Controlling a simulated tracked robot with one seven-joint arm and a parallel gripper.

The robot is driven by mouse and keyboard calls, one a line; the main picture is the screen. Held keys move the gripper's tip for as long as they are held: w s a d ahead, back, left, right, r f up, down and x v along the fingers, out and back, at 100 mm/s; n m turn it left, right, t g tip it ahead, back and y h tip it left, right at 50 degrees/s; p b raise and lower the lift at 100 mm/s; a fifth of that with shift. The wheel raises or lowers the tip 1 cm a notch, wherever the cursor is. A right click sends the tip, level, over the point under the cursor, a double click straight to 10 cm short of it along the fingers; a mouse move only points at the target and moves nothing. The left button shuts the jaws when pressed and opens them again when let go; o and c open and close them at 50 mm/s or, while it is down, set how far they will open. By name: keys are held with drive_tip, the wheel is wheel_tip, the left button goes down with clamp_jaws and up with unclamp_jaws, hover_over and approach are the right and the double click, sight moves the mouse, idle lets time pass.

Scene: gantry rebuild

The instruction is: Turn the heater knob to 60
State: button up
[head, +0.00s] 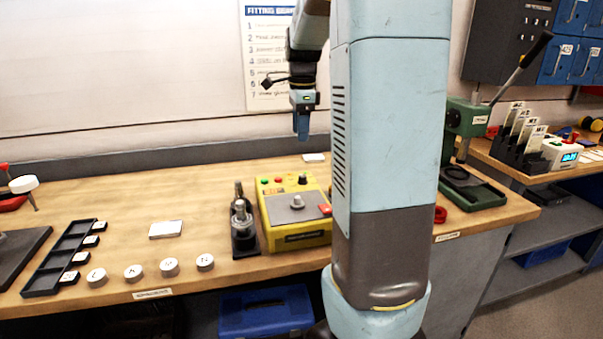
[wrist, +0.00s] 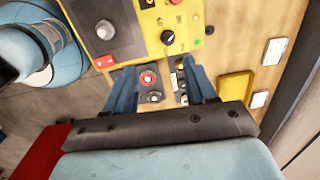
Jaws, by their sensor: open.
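The yellow heater box (head: 295,238) stands on the workbench, left of my arm in the head view. Its small black knob (head: 303,178) sits at the back right of the top. In the wrist view the black knob (wrist: 168,37) shows a white pointer mark, on the yellow housing (wrist: 152,22). Scale numbers are too small to read. My gripper (head: 302,132) points down in the air above the back of the box. In the wrist view my gripper (wrist: 160,70) has its fingers apart with nothing between them. The knob lies beyond the fingertips, not touched.
A grey plate with a metal post (head: 297,203) and a red switch share the heater's top. A black stand with metal parts (head: 243,232) is close on its left. A green press (head: 470,150) stands right of my arm. White discs (head: 169,267) lie along the front edge.

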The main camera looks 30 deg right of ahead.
sight(303, 176)
drive_tip(key=shift+m, duration=0.9)
drive_tip(key=f, duration=0.5)
drive_tip(key=w+d+f, duration=0.1)
drive_tip(key=f, duration=0.8)
drive_tip(key=shift+w+d+f, duration=0.35)
drive_tip(key=c, duration=1)
